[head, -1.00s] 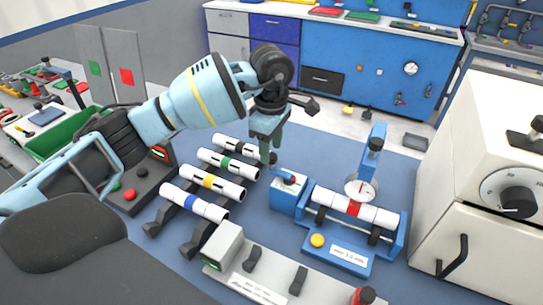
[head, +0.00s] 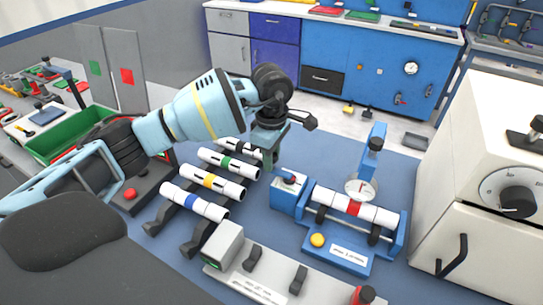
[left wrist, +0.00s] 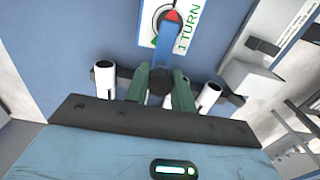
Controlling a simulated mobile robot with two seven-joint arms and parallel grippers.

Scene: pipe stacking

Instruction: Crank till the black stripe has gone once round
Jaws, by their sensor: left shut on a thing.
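A white pipe (head: 383,215) with a red band lies across the rollers of a blue fixture (head: 345,238) in the head view. I cannot clearly make out a black stripe on this pipe. A blue crank box (head: 284,198) stands at the fixture's left end. My left gripper (head: 270,163) is beside and above the box. In the left wrist view its green fingers (left wrist: 160,90) are shut on the dark knob of the blue crank arm (left wrist: 178,45). The crank's hub has a red mark, beside a "1 TURN" label (left wrist: 190,27). My right gripper is not in view.
White pipes with blue (head: 192,201), yellow (head: 210,180) and green (head: 228,162) bands lie on a rack left of the fixture. A dial gauge (head: 361,186) hangs over the red-banded pipe. A white cabinet (head: 475,190) stands at the right. A grey-white stand (head: 225,245) is in front.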

